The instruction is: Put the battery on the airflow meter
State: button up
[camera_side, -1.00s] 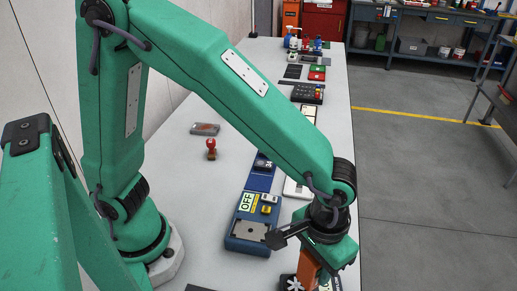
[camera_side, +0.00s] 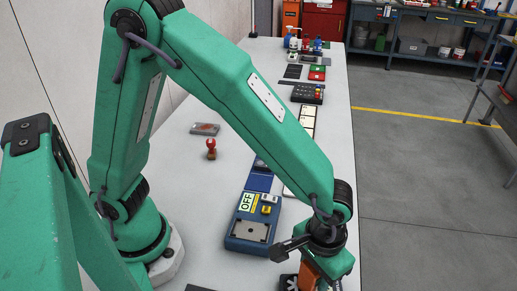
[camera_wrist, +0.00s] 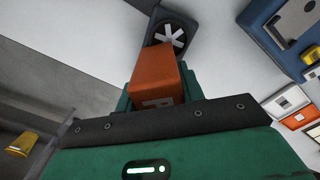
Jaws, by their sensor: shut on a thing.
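My gripper (camera_side: 322,268) is low over the near right part of the bench and shut on an orange block, the battery (camera_side: 307,277). The wrist view shows the battery (camera_wrist: 153,72) between the green jaws of my gripper (camera_wrist: 157,95). The airflow meter, a dark unit with a white fan mark (camera_wrist: 173,36), lies just past the battery's far end in the wrist view. Its fan face (camera_side: 290,283) shows at the bottom of the side view, left of the battery. The battery and my gripper hide part of the meter. I cannot tell whether battery and meter touch.
A blue unit with an OFF sign (camera_side: 246,225) and a yellow switch lies left of my gripper. A red-topped stamp-like thing (camera_side: 211,149) and a flat brown-grey piece (camera_side: 205,129) are farther back. The bench's left side is largely clear.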

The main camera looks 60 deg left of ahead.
jog(key=o, duration=1.2)
jog(key=shift+f, duration=0.1)
notch_tip(320, 180, up, 12)
jog(key=shift+r, duration=0.15)
dwell(0.4)
jog(key=s+a+r+t, duration=0.1)
jog(key=a+r+t, duration=0.1)
jog(key=a, duration=0.7)
jog(key=s+a+r+t, duration=0.1)
jog(key=s+a+r, duration=0.1)
jog(key=a, duration=0.7)
jog(key=s+a+r+t, duration=0.1)
jog(key=a+r+t, duration=0.1)
jog(key=a, duration=0.6)
jog(key=shift+s+a+r+t, duration=0.25)
jog(key=shift+a+r+t, duration=0.05)
jog(key=shift+a+r, duration=0.1)
